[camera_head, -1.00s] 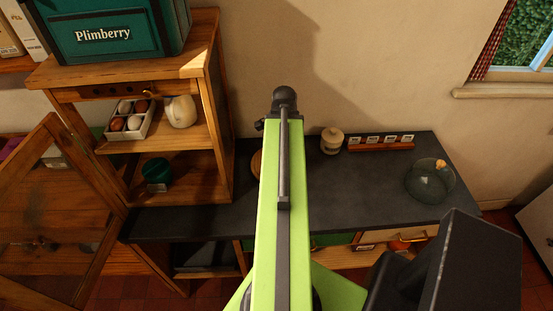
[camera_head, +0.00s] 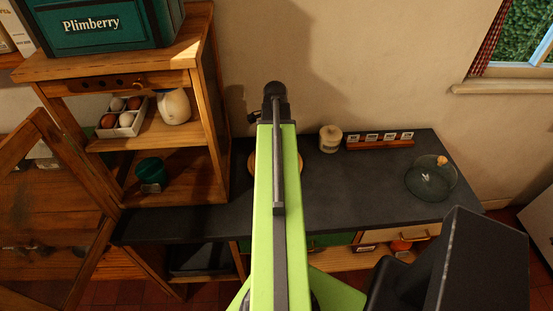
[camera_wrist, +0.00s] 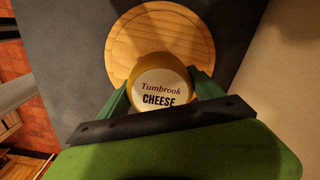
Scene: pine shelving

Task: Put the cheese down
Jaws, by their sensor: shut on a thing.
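The cheese (camera_wrist: 162,88) is a round yellow piece with a white label reading "Tumbrook CHEESE", seen in the wrist view. My gripper (camera_wrist: 163,98) is shut on it, with a green finger on each side. A round wooden board (camera_wrist: 160,30) lies on the dark counter behind the cheese in the wrist view. The cheese overlaps the board's edge in that view; I cannot tell whether they touch. In the head view my arm hides the cheese and the gripper, and only the sides of the board (camera_head: 252,163) show.
The dark counter (camera_head: 350,190) has free room right of my arm. A cream jar (camera_head: 330,138), a wooden rack with small labels (camera_head: 380,141) and a glass dome (camera_head: 430,182) stand on it. A wooden cabinet (camera_head: 215,120) with an open door (camera_head: 50,210) is at left.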

